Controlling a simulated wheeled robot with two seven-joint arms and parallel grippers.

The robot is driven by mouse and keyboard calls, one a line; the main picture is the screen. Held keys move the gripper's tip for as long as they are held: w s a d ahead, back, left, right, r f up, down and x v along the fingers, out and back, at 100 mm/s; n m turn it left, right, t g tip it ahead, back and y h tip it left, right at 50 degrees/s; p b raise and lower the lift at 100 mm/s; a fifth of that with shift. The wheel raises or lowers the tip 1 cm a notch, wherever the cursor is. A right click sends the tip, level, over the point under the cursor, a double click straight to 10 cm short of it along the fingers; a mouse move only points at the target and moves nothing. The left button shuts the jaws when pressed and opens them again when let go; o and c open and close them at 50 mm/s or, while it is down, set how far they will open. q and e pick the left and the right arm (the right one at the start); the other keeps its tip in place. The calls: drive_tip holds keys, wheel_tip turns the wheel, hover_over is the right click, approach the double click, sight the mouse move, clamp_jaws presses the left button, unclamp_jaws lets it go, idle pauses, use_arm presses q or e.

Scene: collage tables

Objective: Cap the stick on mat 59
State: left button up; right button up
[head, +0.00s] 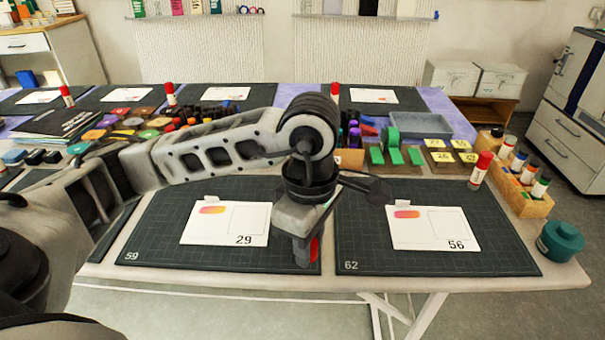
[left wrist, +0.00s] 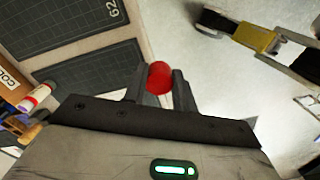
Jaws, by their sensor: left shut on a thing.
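Mat 59 (head: 155,225) is a dark gridded mat at the front left of the table, with a white card (head: 225,222) marked 29 on it. My left gripper (head: 307,252) is over the right edge of mat 59, pointing down and shut on a red cap (head: 315,249). The cap also shows as a red rounded end between the fingers in the left wrist view (left wrist: 160,77). I cannot tell whether a stick is under the cap. No bare stick shows on mat 59; the gripper hides part of its right side. My right gripper is not in view.
Mat 62 (head: 505,245) lies to the right with a card (head: 432,229) marked 56. A red-capped stick (head: 480,170) stands near a wooden holder (head: 530,200) with several sticks. A teal jar (head: 561,241) is at the right corner. Supplies crowd the table's middle.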

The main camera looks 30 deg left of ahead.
use_arm(q)
drive_tip(key=m, duration=0.3)
drive_tip(key=w+m, duration=0.1)
drive_tip(key=m, duration=0.2)
drive_tip(key=shift+w+d+f, duration=0.15)
drive_tip(key=shift+w+f, duration=0.05)
drive_tip(key=w+m, duration=0.1)
drive_tip(key=m, duration=0.3)
drive_tip(key=w+m, duration=0.1)
drive_tip(key=m, duration=0.3)
drive_tip(key=f+m, duration=0.1)
drive_tip(key=m, duration=0.3)
drive_tip(key=shift+w+d+m, duration=0.15)
drive_tip(key=shift+w+m, duration=0.25)
